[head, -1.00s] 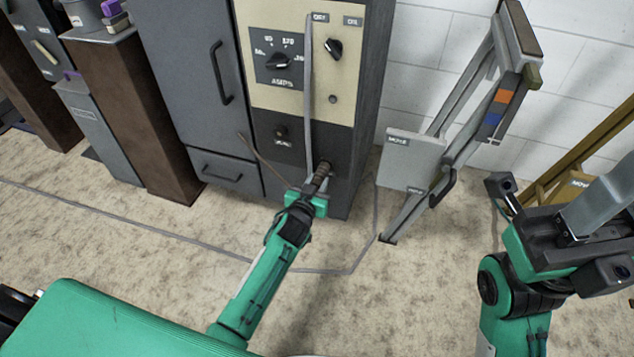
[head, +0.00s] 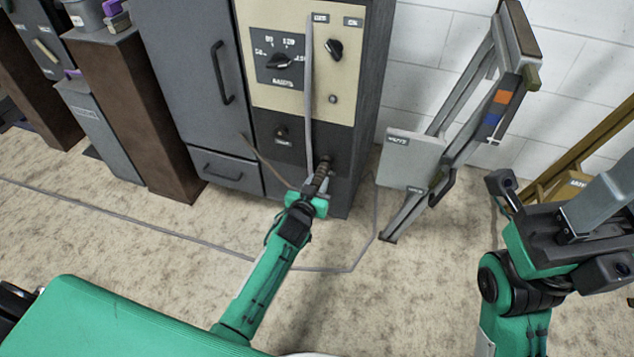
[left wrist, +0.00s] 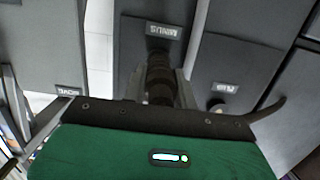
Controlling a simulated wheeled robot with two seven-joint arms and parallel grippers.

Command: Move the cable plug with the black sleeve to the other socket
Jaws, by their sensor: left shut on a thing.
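The plug's dark ribbed sleeve (head: 321,176) is at the lower front of the grey cabinet (head: 367,115). My left gripper (head: 316,188) is shut on it from below and in front. In the left wrist view the sleeve (left wrist: 159,78) runs between the fingers toward the panel, below an upside-down label that seems to read MINUS (left wrist: 162,30). I cannot tell if its tip sits in a socket there. Another socket (head: 281,132) is to the left on the dark panel and also shows in the wrist view (left wrist: 217,104). My right gripper (head: 565,225) is at the right, away from the cabinet.
A cable (head: 200,241) lies across the floor. A folded grey stepladder (head: 440,125) leans right of the cabinet. Open floor lies in front.

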